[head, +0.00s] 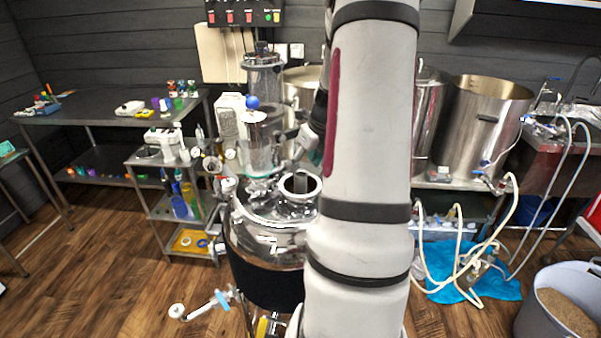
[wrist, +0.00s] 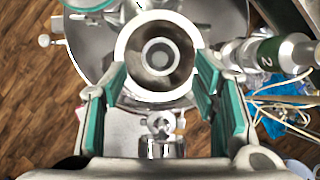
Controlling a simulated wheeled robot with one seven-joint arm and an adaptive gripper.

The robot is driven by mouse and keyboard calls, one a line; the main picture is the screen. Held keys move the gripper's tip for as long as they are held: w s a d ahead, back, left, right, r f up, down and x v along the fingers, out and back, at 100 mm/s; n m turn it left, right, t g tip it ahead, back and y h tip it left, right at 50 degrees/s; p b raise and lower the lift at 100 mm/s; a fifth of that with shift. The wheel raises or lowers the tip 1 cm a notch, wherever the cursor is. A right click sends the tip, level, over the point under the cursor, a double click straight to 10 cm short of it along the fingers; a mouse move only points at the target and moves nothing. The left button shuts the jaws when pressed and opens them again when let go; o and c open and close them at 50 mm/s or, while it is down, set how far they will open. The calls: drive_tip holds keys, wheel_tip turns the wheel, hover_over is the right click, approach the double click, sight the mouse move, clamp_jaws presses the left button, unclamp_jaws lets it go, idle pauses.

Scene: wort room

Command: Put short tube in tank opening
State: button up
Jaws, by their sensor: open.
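The steel tank (head: 262,240) stands in the middle of the head view, partly behind my arm. Its opening, ringed by a pale rim (head: 316,194), is on top. A short grey tube (head: 300,184) appears to stand upright inside that rim. In the wrist view the pale rim (wrist: 123,45) surrounds a dark gap with a smaller grey ring, likely the tube's end (wrist: 160,54), near its centre. My gripper (wrist: 160,82) is open and empty, its teal pads either side below the rim in the picture. Whether the tube is fully seated cannot be told. The head view hides most of my gripper.
A glass column (head: 263,75) and a vessel with a blue ball (head: 252,102) rise close beside the opening. Large steel pots (head: 485,120) stand at right, with loose hoses below. A small cart (head: 165,190) and a bench (head: 100,108) stand left; the wooden floor there has free room.

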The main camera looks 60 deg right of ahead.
drive_tip(key=v, duration=0.5)
drive_tip(key=shift+a+r, duration=0.1)
drive_tip(key=shift+r, duration=0.3)
drive_tip(key=w+a+r+n, duration=0.2)
drive_tip(key=a+r+n, duration=0.3)
drive_tip(key=a+n, duration=0.55)
drive_tip(key=w+a+r+n, duration=0.3)
drive_tip(key=a+r+n, duration=0.3)
drive_tip(key=a, duration=0.8)
drive_tip(key=s+a+n, duration=0.6)
drive_tip(key=a+n, duration=0.3)
drive_tip(key=n, duration=0.2)
drive_tip(key=s+a+r+n+t+y, duration=0.1)
drive_tip(key=s+a+n, duration=0.5)
drive_tip(key=a+n, duration=0.3)
drive_tip(key=n, duration=0.3)
drive_tip(key=shift+a+r, duration=0.2)
